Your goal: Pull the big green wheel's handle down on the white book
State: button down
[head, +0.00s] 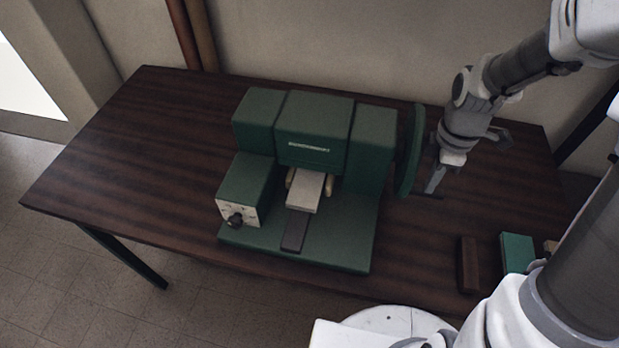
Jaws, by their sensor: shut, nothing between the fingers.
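The green machine (314,122) stands on the dark wooden table. Its big green wheel (409,150) is on the right side, seen nearly edge-on, so I cannot make out its handle. A pale, whitish block (306,190), perhaps the white book, lies in the machine's middle opening above a dark brown strip (294,230). My gripper (432,190) is shut and empty, pointing down just right of the wheel. I cannot tell whether it touches the wheel or its handle.
A brown block (468,264) and a green book-like block (517,252) lie at the table's front right. The table's left part is clear. A wall stands behind.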

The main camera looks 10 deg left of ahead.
dwell(0.5)
notch_tip(320, 180, up, 13)
jog(key=p, duration=1.1)
jog(key=shift+f, duration=0.2)
jog(key=s+r+m+t+b, duration=0.3)
jog(key=s+r+m+t, duration=0.2)
jog(key=s+r+m, duration=0.9)
jog(key=shift+r+m+t, duration=0.25)
jog(key=shift+m+t, duration=0.05)
jog(key=shift+m, duration=1.7)
